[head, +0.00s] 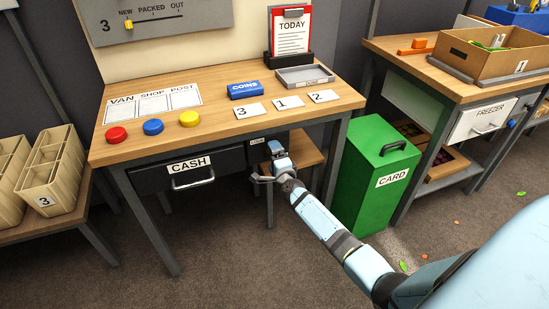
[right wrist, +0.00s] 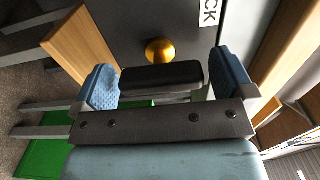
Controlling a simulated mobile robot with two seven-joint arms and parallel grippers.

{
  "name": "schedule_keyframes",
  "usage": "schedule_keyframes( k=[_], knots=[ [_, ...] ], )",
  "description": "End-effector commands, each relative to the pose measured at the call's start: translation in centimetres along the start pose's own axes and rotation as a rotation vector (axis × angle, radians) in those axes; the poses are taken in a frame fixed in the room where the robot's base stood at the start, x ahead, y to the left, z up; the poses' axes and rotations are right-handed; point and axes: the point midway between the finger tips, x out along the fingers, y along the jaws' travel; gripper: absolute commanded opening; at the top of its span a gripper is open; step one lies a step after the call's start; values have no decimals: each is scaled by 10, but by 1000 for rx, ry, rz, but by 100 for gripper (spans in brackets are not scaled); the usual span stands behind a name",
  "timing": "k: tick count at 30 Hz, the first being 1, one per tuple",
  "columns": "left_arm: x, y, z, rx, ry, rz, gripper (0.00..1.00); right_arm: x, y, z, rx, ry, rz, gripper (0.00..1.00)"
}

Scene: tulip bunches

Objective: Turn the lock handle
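The lock handle (right wrist: 162,75) shows in the right wrist view as a black bar in front of a round brass-coloured hub (right wrist: 160,50). It is on a dark panel beside a white label ending in "CK" (right wrist: 208,12). My right gripper (right wrist: 168,84) is open, with a blue-padded finger on each side of the bar; a gap shows at the right finger, and I cannot tell whether the left one touches. In the head view my right gripper (head: 272,168) is under the table's front edge, by the small lock label (head: 257,141), and hides the handle. My left gripper is not in view.
The wooden table (head: 220,112) is just above my right gripper. The CASH drawer (head: 187,172) with its metal handle is to the left. A green CARD bin (head: 372,200) stands to the right. A wooden shelf (head: 303,150) is behind the gripper.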

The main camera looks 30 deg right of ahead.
Motion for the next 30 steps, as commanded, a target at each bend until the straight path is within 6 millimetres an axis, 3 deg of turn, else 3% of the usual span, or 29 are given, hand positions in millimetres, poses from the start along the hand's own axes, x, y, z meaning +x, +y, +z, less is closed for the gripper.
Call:
schedule_keyframes(
  k=[7,15,21,30],
  knots=[
    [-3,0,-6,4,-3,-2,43,-23,-1,0,2,0,2,100],
    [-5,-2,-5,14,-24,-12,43,-86,-1,0,1,0,3,100],
    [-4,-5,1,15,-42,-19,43,-121,0,0,-1,0,2,100],
    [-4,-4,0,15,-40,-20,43,-138,0,0,0,0,0,100]
  ],
)
